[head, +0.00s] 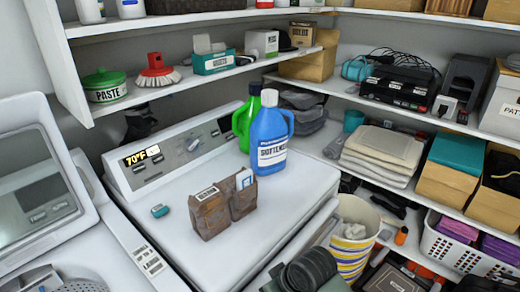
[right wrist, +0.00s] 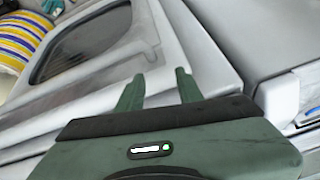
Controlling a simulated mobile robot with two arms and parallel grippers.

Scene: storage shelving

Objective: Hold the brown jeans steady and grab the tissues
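The brown jeans (head: 212,212) stand as a small folded bundle with two pockets on the white machine top. A white label is on the left pocket. The tissues (head: 244,179), a small blue and white packet, stick up out of the right pocket; their lower part is hidden. My right gripper (right wrist: 158,92) is open and empty in the right wrist view, with two dark green fingers apart in front of a white machine's side. The jeans cannot be made out in that view. My left gripper is in neither view.
A blue softener bottle (head: 268,137) and a green bottle (head: 244,122) stand behind the jeans. A small teal object (head: 160,211) lies to their left. A striped basket (head: 352,240) stands to the right, below the machine top. Loaded shelves (head: 190,82) line the walls.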

